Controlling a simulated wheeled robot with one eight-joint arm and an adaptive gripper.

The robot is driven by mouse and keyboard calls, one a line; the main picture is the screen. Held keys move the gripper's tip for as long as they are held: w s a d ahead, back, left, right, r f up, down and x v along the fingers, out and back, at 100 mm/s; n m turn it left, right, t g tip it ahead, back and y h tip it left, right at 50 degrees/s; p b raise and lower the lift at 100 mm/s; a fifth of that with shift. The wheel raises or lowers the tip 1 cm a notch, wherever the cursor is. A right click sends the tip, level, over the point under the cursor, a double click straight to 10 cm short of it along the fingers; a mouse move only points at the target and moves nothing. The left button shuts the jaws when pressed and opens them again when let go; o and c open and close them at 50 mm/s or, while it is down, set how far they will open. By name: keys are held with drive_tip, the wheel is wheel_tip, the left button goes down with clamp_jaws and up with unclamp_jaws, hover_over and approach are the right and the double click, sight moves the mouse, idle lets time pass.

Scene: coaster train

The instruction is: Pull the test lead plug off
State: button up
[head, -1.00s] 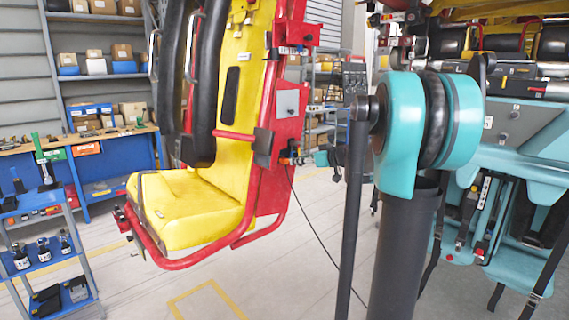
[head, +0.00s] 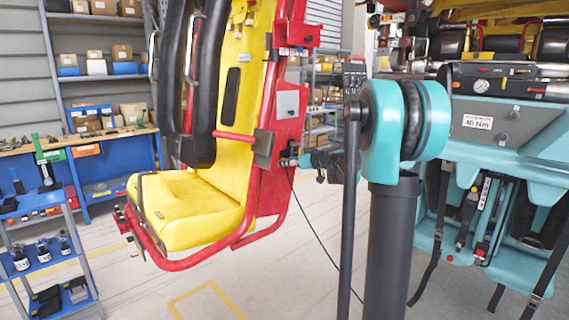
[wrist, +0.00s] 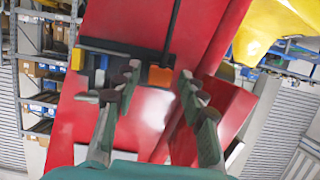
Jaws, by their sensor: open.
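The test lead plug is an orange block (wrist: 160,77) with a black cable, seated at a dark panel (wrist: 118,62) on the red seat frame in the wrist view. In the head view the plug is hidden at the red frame, where its black cable (head: 312,222) hangs down to the floor. My gripper (wrist: 157,80) is open, with one finger on each side of the plug and gaps visible between. I cannot tell how deep the fingertips reach. In the head view my gripper (head: 297,161) is beside the red frame's right side.
The yellow seat (head: 190,205) with its red frame (head: 292,110) stands left of my arm. A blue shelf cart (head: 45,262) is at the lower left and a workbench (head: 110,172) behind. Teal seats (head: 475,195) hang at the right. The floor between is clear.

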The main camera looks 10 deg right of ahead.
clamp_jaws()
drive_tip(key=shift+s+d, duration=0.1)
idle(0.4)
drive_tip(key=shift+s+d, duration=0.7)
drive_tip(key=shift+s, duration=0.25)
drive_tip(key=shift+s+d, duration=0.65)
drive_tip(key=shift+s, duration=0.3)
